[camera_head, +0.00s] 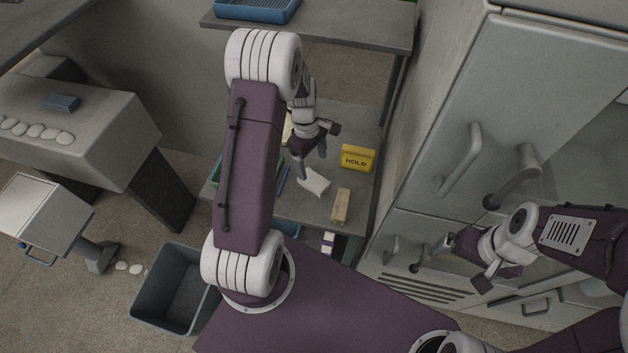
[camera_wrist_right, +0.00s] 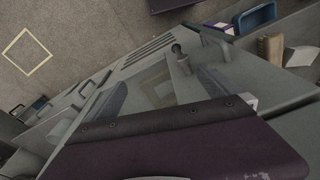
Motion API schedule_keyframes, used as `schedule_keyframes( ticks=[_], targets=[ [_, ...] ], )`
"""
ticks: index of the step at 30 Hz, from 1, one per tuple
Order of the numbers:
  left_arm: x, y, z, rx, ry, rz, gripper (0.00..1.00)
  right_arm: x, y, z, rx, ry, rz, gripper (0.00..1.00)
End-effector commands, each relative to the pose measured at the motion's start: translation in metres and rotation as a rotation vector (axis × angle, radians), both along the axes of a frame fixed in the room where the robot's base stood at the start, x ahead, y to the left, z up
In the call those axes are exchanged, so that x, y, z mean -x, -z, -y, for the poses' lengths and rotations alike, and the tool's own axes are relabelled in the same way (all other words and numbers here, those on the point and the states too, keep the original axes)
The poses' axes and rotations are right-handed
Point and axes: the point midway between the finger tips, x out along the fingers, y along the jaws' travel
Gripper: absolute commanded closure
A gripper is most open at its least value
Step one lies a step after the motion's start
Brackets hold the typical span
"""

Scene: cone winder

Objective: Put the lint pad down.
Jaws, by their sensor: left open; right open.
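A white pad, which I take as the lint pad (camera_head: 314,183), lies on the grey shelf (camera_head: 300,208) in the head view. It also shows in the right wrist view (camera_wrist_right: 301,56) at the right edge. My left gripper (camera_head: 311,167) is open just above and behind the pad, fingers pointing down. I cannot tell whether a fingertip touches the pad. My right gripper (camera_head: 461,266) is open and empty in front of the grey machine's doors.
A yellow HOLD sign (camera_head: 357,158) and a tan wooden block (camera_head: 341,206) stand on the shelf right of the pad. A green bin (camera_head: 217,172) is partly hidden behind my left arm. Door handles (camera_head: 461,160) stick out near my right arm. A blue-grey bin (camera_head: 172,290) is on the floor.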

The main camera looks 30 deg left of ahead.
Motion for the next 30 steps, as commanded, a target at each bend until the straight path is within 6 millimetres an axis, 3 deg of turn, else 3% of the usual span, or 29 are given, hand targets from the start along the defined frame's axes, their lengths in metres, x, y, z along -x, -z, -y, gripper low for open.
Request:
schedule_keyframes(
  ticks=[3, 11, 18, 26, 30],
  targets=[
    [0.002, 0.020, 0.003, 0.001, 0.002, -0.006, 0.21, 0.000, -0.001, 0.000, 0.000, 0.000, 0.000, 0.00],
    [0.002, 0.036, 0.003, 0.001, 0.002, -0.003, 0.21, 0.000, -0.003, 0.000, 0.000, 0.000, 0.000, 0.00],
    [0.002, 0.076, 0.005, 0.000, 0.002, -0.004, 0.21, 0.000, -0.006, 0.000, 0.000, 0.000, 0.000, 0.00],
    [0.001, 0.081, 0.005, -0.001, 0.003, 0.001, 0.21, 0.000, -0.006, 0.000, 0.000, 0.000, 0.000, 0.00],
    [0.002, 0.081, 0.005, -0.001, 0.003, 0.000, 0.60, 0.000, -0.006, 0.000, 0.000, 0.000, 0.000, 0.00]
  ],
)
